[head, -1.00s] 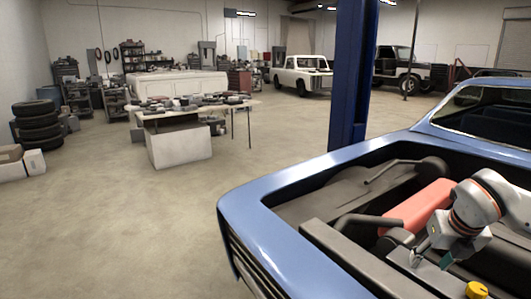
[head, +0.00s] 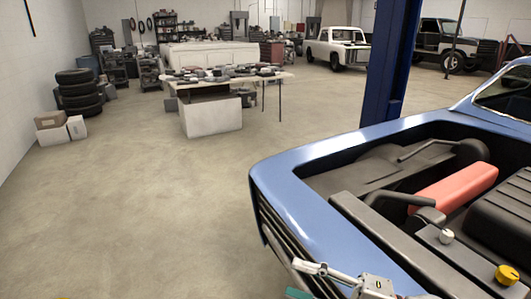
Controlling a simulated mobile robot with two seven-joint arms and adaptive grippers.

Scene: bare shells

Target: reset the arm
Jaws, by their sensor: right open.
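My right gripper (head: 297,279) shows at the bottom edge, in front of the grille of a blue car (head: 340,150). Its light metal finger and a teal pad point left and stand apart, with nothing seen between them. The lower part of the gripper and the rest of the right arm are cut off by the frame. My left gripper is not in view.
The open engine bay holds a red block (head: 455,187), a silver cap (head: 446,237) and a yellow cap (head: 507,275). A blue post (head: 389,75) stands behind the car. A cluttered table (head: 285,77) and stacked tires (head: 80,93) stand farther back.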

